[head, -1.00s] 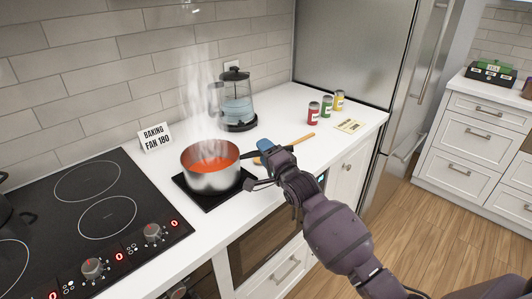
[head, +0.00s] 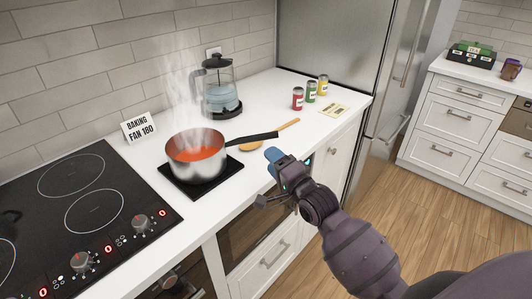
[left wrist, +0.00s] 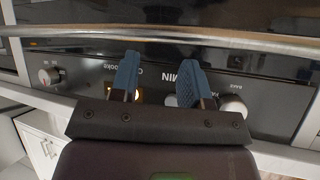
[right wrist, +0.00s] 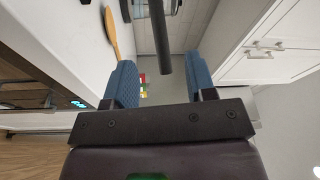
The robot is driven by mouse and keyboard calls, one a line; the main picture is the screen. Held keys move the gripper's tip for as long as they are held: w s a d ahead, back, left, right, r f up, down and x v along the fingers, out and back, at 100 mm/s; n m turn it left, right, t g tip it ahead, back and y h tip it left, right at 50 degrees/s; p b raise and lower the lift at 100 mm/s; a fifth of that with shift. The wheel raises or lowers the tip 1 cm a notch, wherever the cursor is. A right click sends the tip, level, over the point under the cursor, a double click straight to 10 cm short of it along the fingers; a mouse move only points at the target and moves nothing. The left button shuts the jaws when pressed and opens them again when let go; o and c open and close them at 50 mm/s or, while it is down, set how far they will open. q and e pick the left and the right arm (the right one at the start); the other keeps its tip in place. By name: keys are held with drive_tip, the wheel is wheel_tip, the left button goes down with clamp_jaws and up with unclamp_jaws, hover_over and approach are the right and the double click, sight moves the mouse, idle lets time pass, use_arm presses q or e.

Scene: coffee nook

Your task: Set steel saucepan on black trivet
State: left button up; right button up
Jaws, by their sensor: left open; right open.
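The steel saucepan (head: 197,163) holds steaming orange-red soup and sits upright on the black trivet (head: 229,166) beside the hob. Its black handle (head: 253,137) points right, toward the kettle side of the counter. My right gripper (head: 270,178) is open and empty, in front of the counter edge and apart from the handle. In the right wrist view the dark handle (right wrist: 160,45) shows beyond and between the open fingers (right wrist: 163,80). My left gripper (left wrist: 157,78) is open and empty in front of the oven control panel; it is not in the head view.
A glass kettle (head: 217,88) stands behind the saucepan. A wooden spoon (head: 270,134) lies right of it, with several small cans (head: 311,92) farther back. A sign (head: 139,127) stands by the wall.

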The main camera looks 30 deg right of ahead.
drive_tip(key=shift+s+f, duration=0.1)
drive_tip(key=shift+s, duration=0.4)
drive_tip(key=s+a+f+n+g+h, duration=0.2)
drive_tip(key=s+f+n+g, duration=0.5)
drive_tip(key=s+f+n, duration=0.8)
drive_tip(key=s+f, duration=0.8)
drive_tip(key=shift+s+f+h, duration=0.3)
